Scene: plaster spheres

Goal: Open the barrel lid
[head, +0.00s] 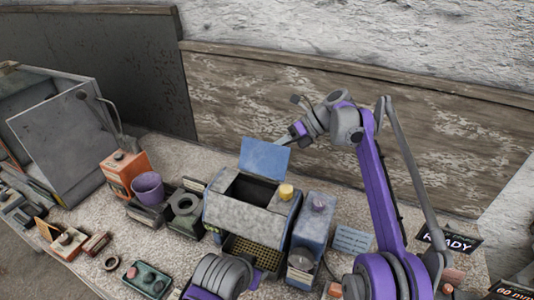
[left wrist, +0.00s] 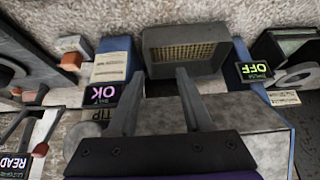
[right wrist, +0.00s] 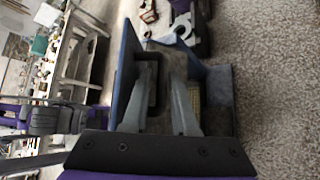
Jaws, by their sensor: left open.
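The barrel is a worn grey box-like housing (head: 240,212) with blue ends, in the middle of the bench in the head view. Its blue lid (head: 266,158) stands raised at the back, and the dark opening shows below it. In the right wrist view the lid (right wrist: 126,70) is a blue panel left of the fingers. My right gripper (head: 292,135) is by the lid's upper edge; in its wrist view the fingers (right wrist: 163,60) are apart, their contact with the lid unclear. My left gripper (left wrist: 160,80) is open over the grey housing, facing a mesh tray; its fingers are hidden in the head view.
A yellow knob (head: 286,191) sits on the housing's right. A blue box (head: 315,222) stands to its right. A purple cup (head: 148,187), an orange box (head: 124,172) and a green tray (head: 146,279) lie left. A wall panel (head: 350,110) is behind.

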